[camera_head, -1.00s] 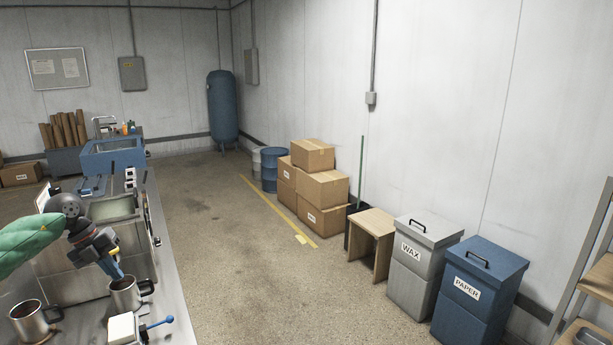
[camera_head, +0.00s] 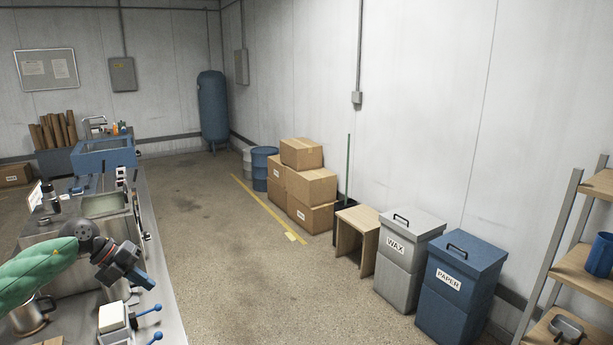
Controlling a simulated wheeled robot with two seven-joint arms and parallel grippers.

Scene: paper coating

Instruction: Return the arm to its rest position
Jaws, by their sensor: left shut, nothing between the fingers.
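My left gripper (camera_head: 147,281) is at the lower left, at the end of my green-sleeved left arm. Its fingers are shut with nothing between them, above the front part of the metal counter (camera_head: 163,300). A metal mug (camera_head: 117,291) stands behind and below the gripper, partly hidden by it. Another metal mug (camera_head: 31,318) stands farther left, partly covered by my arm. My right gripper is not in view.
A white block with blue-handled levers (camera_head: 112,317) sits just below the gripper. A metal tank (camera_head: 107,206) is farther back on the counter. Wax bin (camera_head: 403,276), paper bin (camera_head: 452,300) and shelf (camera_head: 590,266) stand right. The floor (camera_head: 235,265) between is clear.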

